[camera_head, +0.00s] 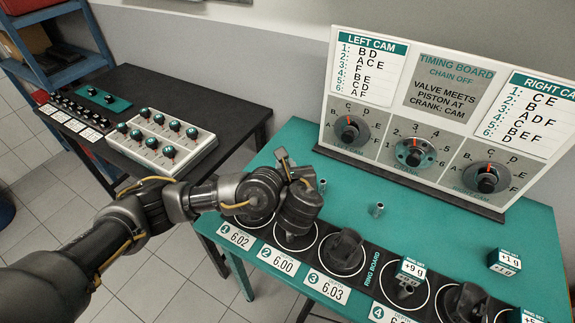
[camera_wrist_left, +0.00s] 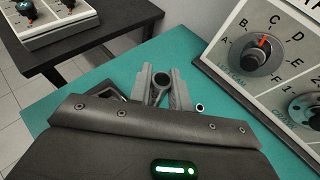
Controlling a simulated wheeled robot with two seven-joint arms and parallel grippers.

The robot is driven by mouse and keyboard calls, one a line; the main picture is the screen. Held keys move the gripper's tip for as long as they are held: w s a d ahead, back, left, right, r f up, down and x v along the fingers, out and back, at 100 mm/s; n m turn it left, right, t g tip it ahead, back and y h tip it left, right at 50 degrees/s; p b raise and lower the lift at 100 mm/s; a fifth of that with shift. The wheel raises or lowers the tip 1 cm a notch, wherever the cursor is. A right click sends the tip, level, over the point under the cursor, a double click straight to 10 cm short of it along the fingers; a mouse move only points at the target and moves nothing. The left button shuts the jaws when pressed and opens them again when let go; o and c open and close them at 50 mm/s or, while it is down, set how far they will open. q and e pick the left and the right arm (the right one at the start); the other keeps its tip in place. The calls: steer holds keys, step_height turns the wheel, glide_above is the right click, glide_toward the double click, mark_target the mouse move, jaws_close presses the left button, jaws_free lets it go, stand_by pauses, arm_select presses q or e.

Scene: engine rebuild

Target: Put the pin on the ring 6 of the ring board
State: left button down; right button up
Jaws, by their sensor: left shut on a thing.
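My left gripper (camera_head: 284,163) is above the teal table, behind the left end of the ring board. In the left wrist view its fingers (camera_wrist_left: 160,88) are shut on a small grey metal piece with a round end, which looks like the pin (camera_wrist_left: 161,79). In the head view the fingers largely hide it. The ring board (camera_head: 372,270) is a dark strip with white circles and numbered labels along the table's front. Labels 1 to 4 show; ring 6 cannot be made out. My right gripper is not in view.
Two small metal cylinders (camera_head: 322,185) (camera_head: 377,209) stand on the teal table (camera_head: 440,232). Dark pistons (camera_head: 345,250) (camera_head: 464,301) and weight-marked blocks (camera_head: 409,269) (camera_head: 505,261) are on or near the board. The timing board (camera_head: 410,190) stands behind. A black table with a control box (camera_head: 163,140) is at left.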

arm_select(q)
steer(key=s+a+r+m+h+b, duration=0.1)
steer(key=a+r, duration=0.2)
steer(key=a, duration=0.6)
steer(key=s+a+r+m+h, duration=0.1)
steer(key=a+r, duration=0.3)
steer(key=a, duration=0.5)
steer(key=shift+r+h+b, duration=0.2)
steer(key=shift+h+b, duration=0.15)
steer(key=shift+h, duration=0.15)
